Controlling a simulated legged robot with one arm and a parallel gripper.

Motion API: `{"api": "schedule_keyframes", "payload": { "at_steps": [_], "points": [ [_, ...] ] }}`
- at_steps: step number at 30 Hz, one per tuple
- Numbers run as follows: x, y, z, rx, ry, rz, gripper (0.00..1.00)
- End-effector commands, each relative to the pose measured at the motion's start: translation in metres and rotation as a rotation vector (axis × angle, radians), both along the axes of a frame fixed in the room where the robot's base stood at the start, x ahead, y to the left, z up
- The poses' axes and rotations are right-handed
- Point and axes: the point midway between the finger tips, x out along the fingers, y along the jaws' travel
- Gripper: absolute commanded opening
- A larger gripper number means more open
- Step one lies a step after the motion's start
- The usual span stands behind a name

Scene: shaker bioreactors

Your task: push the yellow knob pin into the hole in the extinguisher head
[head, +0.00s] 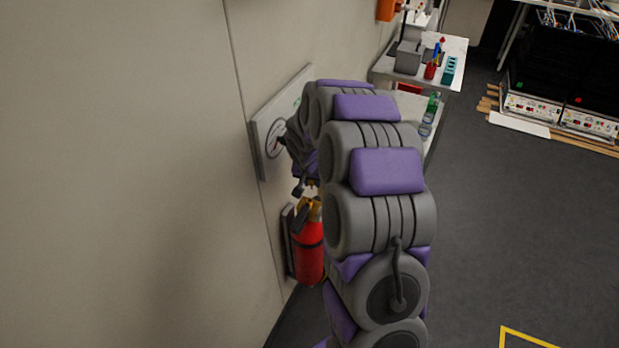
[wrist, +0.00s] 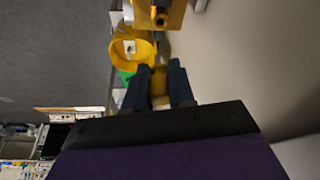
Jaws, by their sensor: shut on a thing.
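The red extinguisher (head: 311,262) stands upright by the wall in the head view, with a yellow head (head: 313,209) on top. In the wrist view, part of the yellow head (wrist: 172,10) shows at the top edge, with a dark round hole facing the camera. My gripper (wrist: 161,70) is shut on the yellow knob pin (wrist: 158,88), which shows between its two dark fingers. The pin is below the hole in that picture and looks apart from it; the depth is unclear. In the head view my gripper (head: 304,187) is just above the extinguisher head, largely hidden by my arm.
A yellow ring (wrist: 118,52) with a white middle is close to the left finger in the wrist view. The wall (head: 150,180) is close on the left, with a gauge panel (head: 262,138). A bench (head: 456,54) stands behind; open floor (head: 510,230) lies right.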

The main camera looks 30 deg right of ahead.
Motion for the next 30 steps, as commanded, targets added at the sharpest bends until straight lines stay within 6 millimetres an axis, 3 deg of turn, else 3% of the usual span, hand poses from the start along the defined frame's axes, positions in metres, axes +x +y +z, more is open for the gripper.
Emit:
{"api": "schedule_keyframes", "payload": {
  "at_steps": [19, 30],
  "points": [
    [0.0, -0.001, -0.042, 0.003, 0.003, 0.005, 0.0],
    [0.001, 0.005, -0.039, -0.003, 0.001, 0.004, 0.0]
  ]
}}
